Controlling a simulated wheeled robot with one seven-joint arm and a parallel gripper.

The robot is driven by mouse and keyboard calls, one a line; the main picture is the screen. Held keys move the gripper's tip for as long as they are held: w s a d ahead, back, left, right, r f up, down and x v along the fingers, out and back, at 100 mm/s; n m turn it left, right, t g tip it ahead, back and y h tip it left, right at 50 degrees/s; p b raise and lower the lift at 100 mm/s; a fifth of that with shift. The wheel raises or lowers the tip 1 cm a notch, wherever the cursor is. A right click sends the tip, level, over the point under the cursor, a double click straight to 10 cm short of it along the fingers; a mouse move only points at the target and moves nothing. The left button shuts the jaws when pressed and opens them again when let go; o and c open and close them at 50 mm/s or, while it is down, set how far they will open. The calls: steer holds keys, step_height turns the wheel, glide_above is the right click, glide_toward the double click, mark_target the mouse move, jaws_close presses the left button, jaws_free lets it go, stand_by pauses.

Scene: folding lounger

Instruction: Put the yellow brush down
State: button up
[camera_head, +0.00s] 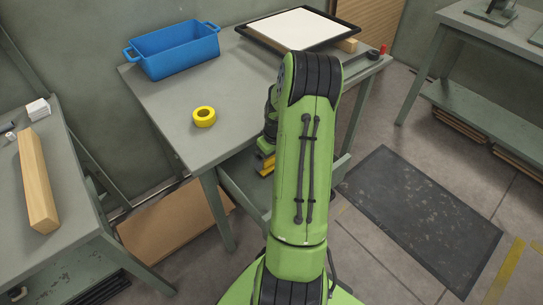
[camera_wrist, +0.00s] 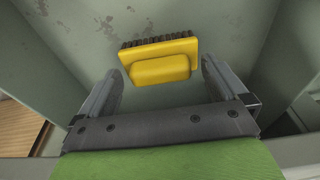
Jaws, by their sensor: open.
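The yellow brush (camera_wrist: 160,66) shows in the wrist view with its dark bristles along the upper edge, slightly tilted. It lies between and just beyond the fingertips of my gripper (camera_wrist: 162,78). The fingers are apart, with a visible gap on each side of the brush. The surface around it is worn grey-green; I cannot tell if the brush touches it. In the head view a small yellow patch, likely the brush (camera_head: 264,164), shows beside my arm below the table edge. My arm hides most of the gripper there.
The grey-green table (camera_head: 165,100) holds a blue bin (camera_head: 175,52), a yellow tape roll (camera_head: 204,117) and a black-framed white board (camera_head: 297,28). A lower shelf (camera_head: 236,178) shows beneath. A second table (camera_head: 72,205) with a wooden beam (camera_head: 38,180) stands at the left.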

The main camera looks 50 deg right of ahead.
step_height(320, 180, up, 12)
steer(key=s+p, duration=0.2)
steer(key=p, duration=0.2)
steer(key=w+a+r+n, duration=0.1)
steer(key=w+a+r, duration=0.2)
steer(key=a+r, duration=0.55)
steer(key=s+a+r+t+h, duration=0.15)
steer(key=a+r, duration=0.35)
steer(key=a, duration=0.6)
steer(key=s+a+r+n+t+y, duration=0.1)
steer(key=s+a+r+t+y, duration=0.1)
steer(key=s+a, duration=0.9)
steer(key=shift+s+a+r+n, duration=0.3)
steer(key=shift+s+a+r, duration=0.15)
steer(key=shift+r, duration=0.2)
